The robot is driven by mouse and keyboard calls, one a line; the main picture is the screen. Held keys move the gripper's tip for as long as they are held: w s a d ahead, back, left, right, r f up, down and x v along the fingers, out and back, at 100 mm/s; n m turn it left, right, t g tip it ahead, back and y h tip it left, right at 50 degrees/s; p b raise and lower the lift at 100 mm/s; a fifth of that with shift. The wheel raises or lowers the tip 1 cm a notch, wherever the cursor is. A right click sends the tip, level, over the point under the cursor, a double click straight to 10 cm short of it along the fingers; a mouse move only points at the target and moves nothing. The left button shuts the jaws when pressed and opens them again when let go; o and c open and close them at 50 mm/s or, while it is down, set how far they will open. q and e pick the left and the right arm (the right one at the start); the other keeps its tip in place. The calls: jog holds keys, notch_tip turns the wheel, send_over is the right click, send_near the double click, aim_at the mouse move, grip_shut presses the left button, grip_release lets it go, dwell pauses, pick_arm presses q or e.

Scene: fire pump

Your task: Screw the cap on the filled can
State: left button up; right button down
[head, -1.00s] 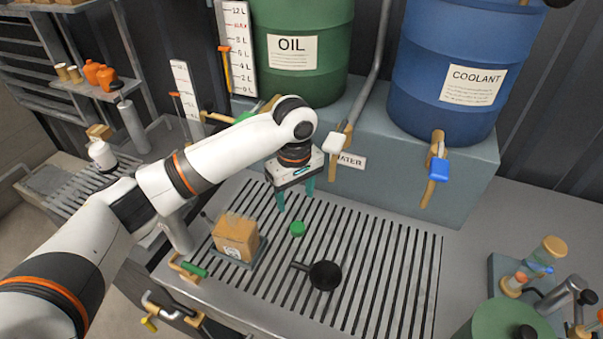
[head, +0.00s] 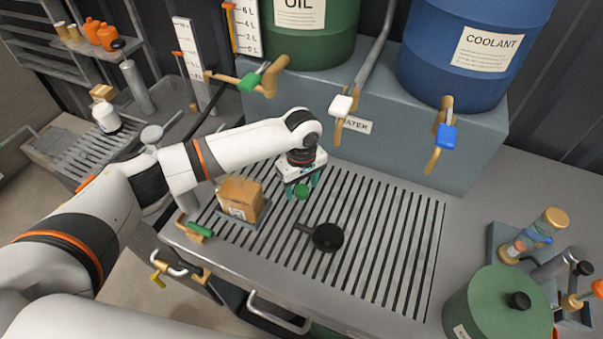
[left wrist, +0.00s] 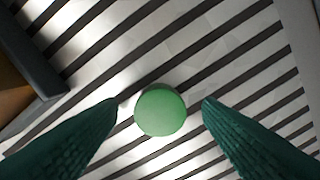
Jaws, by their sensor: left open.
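The green cap (head: 303,191) lies on the slatted bench top; it also shows in the left wrist view (left wrist: 160,110). My left gripper (head: 302,188) points down over the cap. Its green fingers are open, one on each side of the cap, with a visible gap on both sides in the left wrist view. A tan, box-shaped container (head: 240,198) with a small label stands on a dark plate left of the cap. I cannot tell whether it is the can or how full it is. My right gripper is not in view.
A black funnel-like piece (head: 327,237) with a handle lies right of the cap. Taps with a green lever (head: 250,82), white lever (head: 341,105) and blue lever (head: 446,138) overhang the bench's back. A green lidded pot (head: 497,308) stands front right. The slats at right are free.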

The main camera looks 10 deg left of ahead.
pick_arm(q)
jog(key=shift+f, duration=0.3)
